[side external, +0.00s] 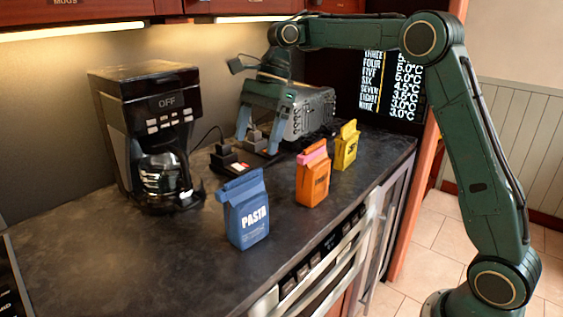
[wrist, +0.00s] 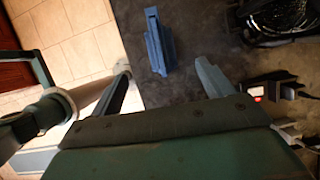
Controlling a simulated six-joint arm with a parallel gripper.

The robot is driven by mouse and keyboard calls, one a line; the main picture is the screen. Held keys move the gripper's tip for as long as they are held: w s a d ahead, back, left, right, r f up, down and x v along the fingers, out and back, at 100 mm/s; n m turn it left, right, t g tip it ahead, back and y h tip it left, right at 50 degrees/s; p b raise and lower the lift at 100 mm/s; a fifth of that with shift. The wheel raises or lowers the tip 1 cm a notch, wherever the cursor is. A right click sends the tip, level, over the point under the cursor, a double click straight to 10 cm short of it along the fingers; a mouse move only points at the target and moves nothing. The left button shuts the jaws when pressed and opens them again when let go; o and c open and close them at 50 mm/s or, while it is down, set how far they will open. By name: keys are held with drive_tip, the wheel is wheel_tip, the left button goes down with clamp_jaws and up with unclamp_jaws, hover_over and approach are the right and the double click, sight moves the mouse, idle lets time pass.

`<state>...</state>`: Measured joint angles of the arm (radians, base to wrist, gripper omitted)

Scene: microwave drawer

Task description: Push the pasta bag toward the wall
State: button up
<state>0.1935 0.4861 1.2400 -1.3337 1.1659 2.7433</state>
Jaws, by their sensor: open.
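The blue pasta bag (side external: 245,212) stands upright on the dark counter near its front edge, with its top folded over. It also shows from above in the wrist view (wrist: 156,46), ahead of and between my fingers. My gripper (side external: 258,148) is open and empty. It is behind and to the right of the bag in the side view, apart from it. In the wrist view both fingers of my gripper (wrist: 162,80) show, spread wide. The wall (side external: 50,110) runs behind the counter.
A coffee maker (side external: 150,130) with a glass pot stands by the wall, left of my gripper. An orange bag (side external: 313,178) and a yellow bag (side external: 346,147) stand right of the pasta bag. Black power plugs (side external: 228,160) lie near my gripper. Counter (side external: 120,255) left of the pasta bag is clear.

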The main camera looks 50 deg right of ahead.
sight(242, 192)
drive_tip(key=shift+x, duration=6.5)
drive_tip(key=shift+d, duration=0.15)
drive_tip(key=shift+c, duration=0.2)
drive_tip(key=c, duration=1.4)
